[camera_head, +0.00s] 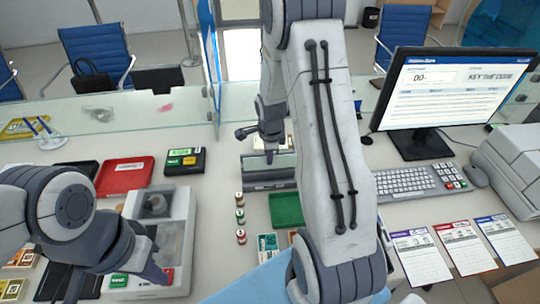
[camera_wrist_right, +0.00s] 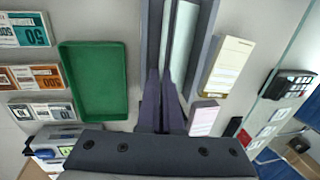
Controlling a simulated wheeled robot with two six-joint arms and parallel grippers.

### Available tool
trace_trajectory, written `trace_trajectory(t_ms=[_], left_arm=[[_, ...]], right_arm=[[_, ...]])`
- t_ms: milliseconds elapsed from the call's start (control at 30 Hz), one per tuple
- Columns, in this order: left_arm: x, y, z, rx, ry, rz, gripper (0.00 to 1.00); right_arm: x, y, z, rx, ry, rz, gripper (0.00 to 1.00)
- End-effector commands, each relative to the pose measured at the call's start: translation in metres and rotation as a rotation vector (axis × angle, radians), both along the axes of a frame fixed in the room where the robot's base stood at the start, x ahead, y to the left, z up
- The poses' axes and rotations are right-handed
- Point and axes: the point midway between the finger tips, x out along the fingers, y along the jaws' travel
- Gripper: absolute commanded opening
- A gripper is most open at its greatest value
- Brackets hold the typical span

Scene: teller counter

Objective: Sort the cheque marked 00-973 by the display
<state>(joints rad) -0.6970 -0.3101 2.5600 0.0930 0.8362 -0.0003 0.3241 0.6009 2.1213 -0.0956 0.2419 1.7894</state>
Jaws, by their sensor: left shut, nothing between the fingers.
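The display (camera_head: 455,95) shows a cheque form with a field reading "00-" and the words "KEY THE CODE". No cheque marked 00-973 can be made out. My right gripper (camera_head: 268,150) points down over a dark grey slotted device (camera_head: 268,184), which also shows in the right wrist view (camera_wrist_right: 205,50). Its fingers (camera_wrist_right: 162,75) are close together at the slot; whether anything thin is between them is unclear. My left gripper (camera_head: 160,276) is shut and empty, beside the red button of a grey machine (camera_head: 178,225). A keyboard (camera_head: 405,182) with a colored-key pad (camera_head: 450,176) stands below the display.
A green tray (camera_head: 286,209) lies in front of the slotted device. Three printed sheets with purple (camera_head: 421,256), red (camera_head: 469,248) and blue (camera_head: 504,239) headers lie at right. A red tray (camera_head: 125,175), small stacked rolls (camera_head: 240,216) and a glass screen (camera_head: 110,120) are to the left.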

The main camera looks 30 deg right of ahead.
Motion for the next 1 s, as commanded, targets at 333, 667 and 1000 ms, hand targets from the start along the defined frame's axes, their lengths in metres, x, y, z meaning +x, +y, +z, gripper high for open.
trace_trajectory(t_ms=[333, 667, 1000], left_arm=[[0.0, 0.0, -0.014, 0.0, 0.0, 0.0, 0.0], [0.0, 0.0, -0.028, 0.0, 0.0, 0.0, 0.0], [0.0, 0.0, -0.045, 0.0, 0.0, 0.0, 0.0]], right_arm=[[0.0, 0.001, -0.02, 0.0, 0.0, 0.001, 0.0], [0.0, 0.001, -0.037, 0.001, 0.0, 0.002, 0.0], [0.0, 0.001, -0.054, 0.0, 0.0, 0.002, 0.0]])
